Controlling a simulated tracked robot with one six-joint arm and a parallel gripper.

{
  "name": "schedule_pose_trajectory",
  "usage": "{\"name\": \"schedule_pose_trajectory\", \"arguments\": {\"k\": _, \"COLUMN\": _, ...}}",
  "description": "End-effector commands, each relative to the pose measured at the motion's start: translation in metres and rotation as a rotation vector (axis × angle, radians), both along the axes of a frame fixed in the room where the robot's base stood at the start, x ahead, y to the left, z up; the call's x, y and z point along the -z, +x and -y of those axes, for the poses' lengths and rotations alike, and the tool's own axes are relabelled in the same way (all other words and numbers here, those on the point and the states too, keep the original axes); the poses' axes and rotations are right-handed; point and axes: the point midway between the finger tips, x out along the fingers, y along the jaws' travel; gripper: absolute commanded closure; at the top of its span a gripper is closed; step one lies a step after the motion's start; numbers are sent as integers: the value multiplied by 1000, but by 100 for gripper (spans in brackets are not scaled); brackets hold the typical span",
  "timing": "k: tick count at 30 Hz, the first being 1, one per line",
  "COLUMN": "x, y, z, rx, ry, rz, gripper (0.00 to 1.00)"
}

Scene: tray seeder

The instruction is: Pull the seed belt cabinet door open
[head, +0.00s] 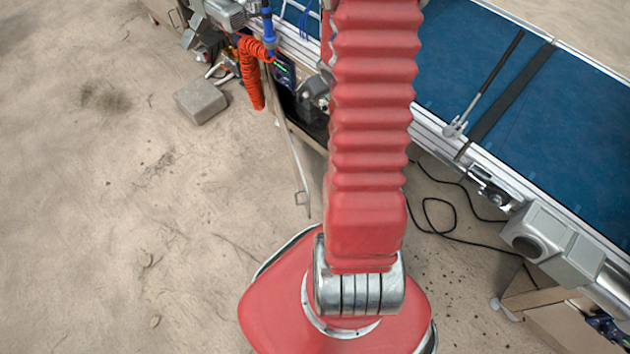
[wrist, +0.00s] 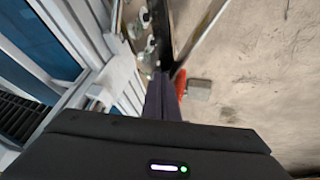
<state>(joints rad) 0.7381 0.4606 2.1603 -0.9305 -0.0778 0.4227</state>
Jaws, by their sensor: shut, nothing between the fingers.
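The seed belt cabinet door (head: 292,155) stands swung out from the cabinet in the head view, seen nearly edge-on from above. A small handle (head: 301,198) is at its free end. The dark cabinet opening (head: 308,118) shows beside it, partly hidden behind my red arm. In the wrist view a pale, narrow panel (wrist: 203,30), which looks like the same door, slants up to the right from near the fingertips. My gripper (wrist: 163,80) is shut and empty there, with the panel just beyond it; I cannot tell whether they touch. My arm hides the gripper in the head view.
The blue belt conveyor (head: 560,130) runs along the right, with a motor housing (head: 550,240) at its side. A black cable (head: 440,215) lies on the floor. A grey block (head: 200,100) and an orange coiled hose (head: 250,75) are at upper left. The left floor is clear.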

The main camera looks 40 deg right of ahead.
Motion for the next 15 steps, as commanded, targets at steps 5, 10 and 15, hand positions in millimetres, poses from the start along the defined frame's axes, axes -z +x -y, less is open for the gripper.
{"name": "schedule_pose_trajectory", "arguments": {"k": 5, "x": 57, "y": -18, "z": 15, "rx": -13, "ry": 78, "rz": 0, "gripper": 100}}
{"name": "schedule_pose_trajectory", "arguments": {"k": 10, "x": 108, "y": -37, "z": 20, "rx": -23, "ry": 167, "rz": 11, "gripper": 100}}
{"name": "schedule_pose_trajectory", "arguments": {"k": 15, "x": 159, "y": -61, "z": 15, "rx": -31, "ry": 269, "rz": 29, "gripper": 100}}
